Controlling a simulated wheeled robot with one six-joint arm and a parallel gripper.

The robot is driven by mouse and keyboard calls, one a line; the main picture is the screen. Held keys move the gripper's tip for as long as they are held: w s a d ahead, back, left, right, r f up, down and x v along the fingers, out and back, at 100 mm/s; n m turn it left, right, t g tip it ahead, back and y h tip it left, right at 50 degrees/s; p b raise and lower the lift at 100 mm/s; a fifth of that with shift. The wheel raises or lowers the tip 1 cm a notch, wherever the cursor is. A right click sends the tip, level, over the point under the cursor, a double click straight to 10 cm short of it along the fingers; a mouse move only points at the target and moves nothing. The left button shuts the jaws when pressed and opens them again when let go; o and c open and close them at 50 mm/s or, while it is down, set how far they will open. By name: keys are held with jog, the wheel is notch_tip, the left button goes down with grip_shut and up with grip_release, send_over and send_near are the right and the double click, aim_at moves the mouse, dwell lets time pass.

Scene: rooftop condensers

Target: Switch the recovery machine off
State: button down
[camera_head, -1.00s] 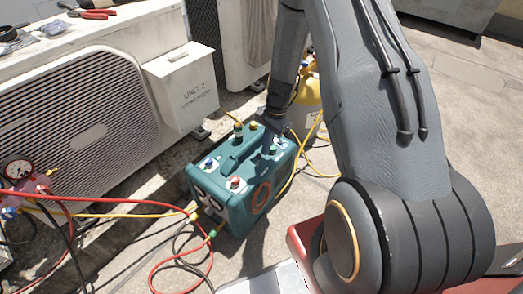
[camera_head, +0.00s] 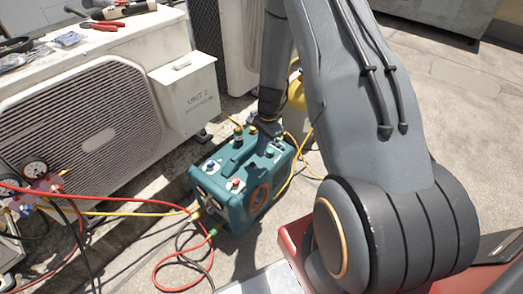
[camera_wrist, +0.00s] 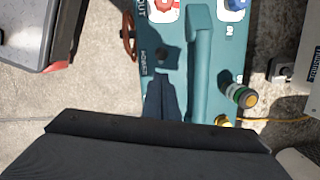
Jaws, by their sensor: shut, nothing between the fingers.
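The recovery machine (camera_head: 232,205) is a teal box on the rooftop floor, with a carry handle, a red knob and a blue knob on top. In the wrist view its top (camera_wrist: 225,65) shows the handle (camera_wrist: 200,60) and a label reading POWER (camera_wrist: 145,62). My gripper (camera_wrist: 165,85) is shut and empty, its dark fingers over the strip beside the handle, near that label. Whether the fingertips touch the top is unclear. A small green spot (camera_head: 270,152) shows on the machine near my gripper in the head view. The switch's position cannot be made out.
The UNIT 2 condenser (camera_head: 90,120) stands left, tools on top. Open floor (camera_head: 455,110) lies right.

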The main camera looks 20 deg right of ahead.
dwell(0.3)
notch_tip(320, 180, up, 12)
jog(key=s+p, duration=0.1)
jog(key=p, duration=0.2)
jog(key=shift+d+f, duration=0.15)
jog(key=shift+d, duration=0.1)
dwell(0.5)
